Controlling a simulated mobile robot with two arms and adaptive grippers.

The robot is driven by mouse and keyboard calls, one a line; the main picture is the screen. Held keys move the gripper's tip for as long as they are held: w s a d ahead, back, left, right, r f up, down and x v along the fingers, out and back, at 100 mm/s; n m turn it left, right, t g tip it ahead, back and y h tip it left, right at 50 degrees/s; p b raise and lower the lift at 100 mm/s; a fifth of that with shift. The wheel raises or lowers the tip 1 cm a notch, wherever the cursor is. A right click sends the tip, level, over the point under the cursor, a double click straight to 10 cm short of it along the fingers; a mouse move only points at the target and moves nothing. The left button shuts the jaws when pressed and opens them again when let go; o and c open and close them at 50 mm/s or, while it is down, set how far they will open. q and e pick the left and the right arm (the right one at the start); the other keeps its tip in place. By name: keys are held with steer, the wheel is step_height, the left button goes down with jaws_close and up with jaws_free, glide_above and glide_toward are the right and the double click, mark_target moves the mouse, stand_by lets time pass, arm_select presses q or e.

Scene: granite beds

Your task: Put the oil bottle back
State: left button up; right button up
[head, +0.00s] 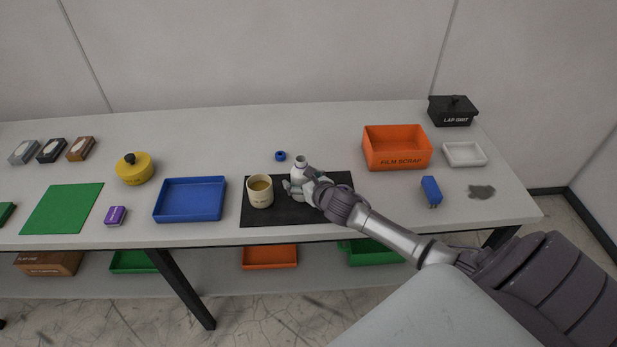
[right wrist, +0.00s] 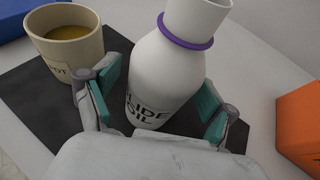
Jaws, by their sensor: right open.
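The oil bottle (head: 301,164) is white with a purple ring at its neck, and it stands upright on the black mat (head: 338,181). In the right wrist view the bottle (right wrist: 172,70) shows its lettering, partly cut off, ending in "OIL". My right gripper (head: 300,187) is at the bottle. Its teal-padded fingers (right wrist: 158,100) are open, one on each side of the bottle's lower body. The bottle's base is partly hidden by the gripper. My left gripper is not in view.
A cream cup (head: 260,197) of brown liquid stands close left of the bottle, also in the right wrist view (right wrist: 66,50). A blue cap-like ring (head: 280,156) lies behind. A blue tray (head: 161,211) is left; an orange "FILM SCRAP" bin (head: 397,160) is right.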

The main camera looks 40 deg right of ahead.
steer(key=b+v, duration=0.1)
steer(key=v, duration=1)
steer(key=shift+s+r, duration=0.2)
steer(key=shift+s, duration=0.15)
